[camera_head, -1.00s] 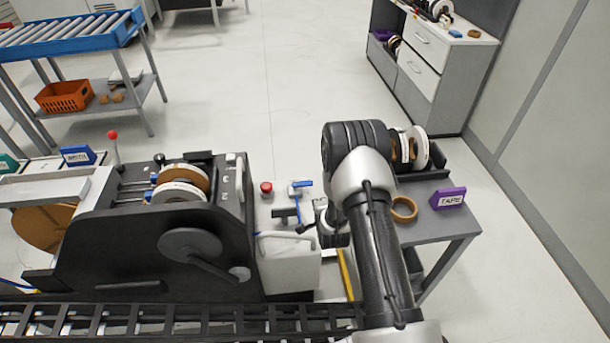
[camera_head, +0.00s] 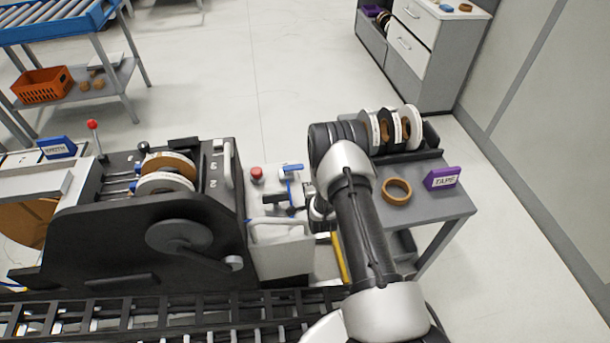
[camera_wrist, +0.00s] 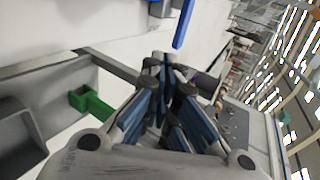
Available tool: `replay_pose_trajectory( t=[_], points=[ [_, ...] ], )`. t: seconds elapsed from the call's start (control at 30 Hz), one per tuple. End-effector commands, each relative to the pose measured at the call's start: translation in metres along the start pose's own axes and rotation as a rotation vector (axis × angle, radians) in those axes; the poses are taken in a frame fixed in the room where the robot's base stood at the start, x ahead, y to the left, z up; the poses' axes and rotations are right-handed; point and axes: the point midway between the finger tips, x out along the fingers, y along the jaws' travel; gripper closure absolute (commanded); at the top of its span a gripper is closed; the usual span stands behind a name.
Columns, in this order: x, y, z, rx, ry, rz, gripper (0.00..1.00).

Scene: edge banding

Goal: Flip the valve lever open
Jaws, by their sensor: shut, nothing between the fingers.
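The valve lever (camera_head: 291,168) is a small blue bar on the white panel at the right end of the edge banding machine. In the wrist view a blue lever (camera_wrist: 184,22) shows at the top, pointing down toward my fingers. My gripper (camera_wrist: 163,68) has its fingers together with nothing between them. The fingertips are just below the lever in that view, with a visible gap. In the head view my arm hides most of the gripper, which is low and to the right of the lever.
A red button (camera_head: 257,173) is left of the lever. The black machine housing (camera_head: 130,238) stands to the left. A side table (camera_head: 440,208) with tape rolls and a purple TAPE sign (camera_head: 442,178) stands to the right. A green part (camera_wrist: 90,103) shows in the wrist view.

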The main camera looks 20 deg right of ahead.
Motion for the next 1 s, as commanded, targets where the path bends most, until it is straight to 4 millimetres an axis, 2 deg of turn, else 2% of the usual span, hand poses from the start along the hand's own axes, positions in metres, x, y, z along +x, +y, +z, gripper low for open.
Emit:
replay_pose_trajectory(
  t=[0.03,0.2,0.27,0.4,0.63,1.0],
  points=[
    [0.014,0.003,0.000,0.000,0.000,-0.003,1.00],
    [0.051,0.004,0.000,0.000,0.000,-0.003,1.00],
    [0.063,0.004,0.000,0.000,0.000,-0.002,1.00],
    [0.082,-0.009,0.000,0.000,0.000,-0.002,1.00],
    [0.095,-0.018,0.000,0.000,0.000,0.001,1.00],
    [0.096,-0.020,0.000,0.000,0.000,0.001,1.00]
  ],
)
